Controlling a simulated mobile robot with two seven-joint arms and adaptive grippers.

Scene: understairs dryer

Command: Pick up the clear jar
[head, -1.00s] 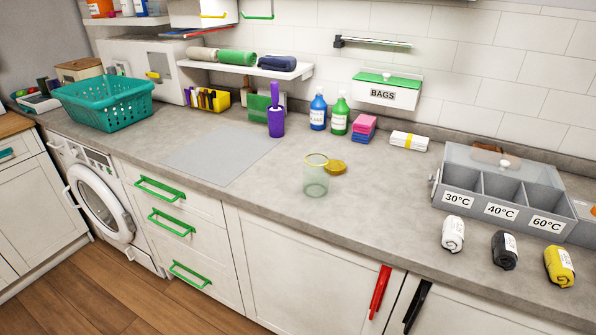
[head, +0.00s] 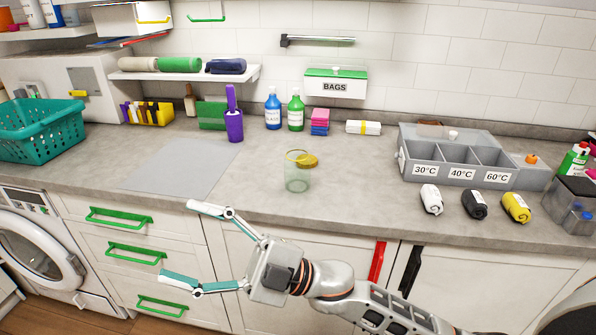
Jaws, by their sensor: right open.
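The clear jar (head: 297,178) stands upright on the grey worktop near its front edge, in the middle of the head view. It is see-through with a faint green tint. A yellow lid (head: 307,161) lies behind it and partly shows past its rim. My right gripper (head: 175,243) is open and empty, in front of the drawers, below and left of the jar. Its fingers point left, away from the jar, and touch nothing that I can see. My left gripper is not in view.
A grey mat (head: 182,167) lies left of the jar. A purple bottle (head: 233,120), blue and green bottles, and pink sponges (head: 320,122) stand behind. A grey sorter box (head: 455,160) with rolled cloths in front stands right. The worktop around the jar is clear.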

